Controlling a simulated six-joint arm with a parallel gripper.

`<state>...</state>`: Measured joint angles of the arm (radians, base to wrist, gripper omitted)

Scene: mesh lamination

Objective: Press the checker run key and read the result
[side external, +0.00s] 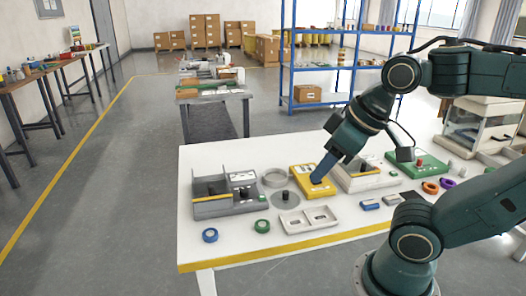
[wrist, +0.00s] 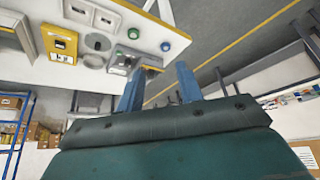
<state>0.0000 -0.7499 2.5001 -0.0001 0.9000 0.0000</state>
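My gripper (side external: 317,179) has blue fingers that overlap the yellow unit (side external: 308,190) in the side view; its height above the unit is unclear. In the wrist view the two fingers of my gripper (wrist: 160,69) stand apart with nothing between them. The yellow unit also shows in the wrist view (wrist: 60,43), away from the fingers at upper left. A grey fixture (side external: 222,207) with a small green button stands at the left of the table. A green unit (side external: 427,171) with a red button stands at the right. I cannot tell which one is the checker; no readable result shows.
The white table (side external: 215,243) also holds a light tray (side external: 309,218), a grey disc (side external: 284,198), a blue ring (side external: 210,235), a green ring (side external: 262,226) and a pale fixture (side external: 362,178). Orange and purple rings lie at the right.

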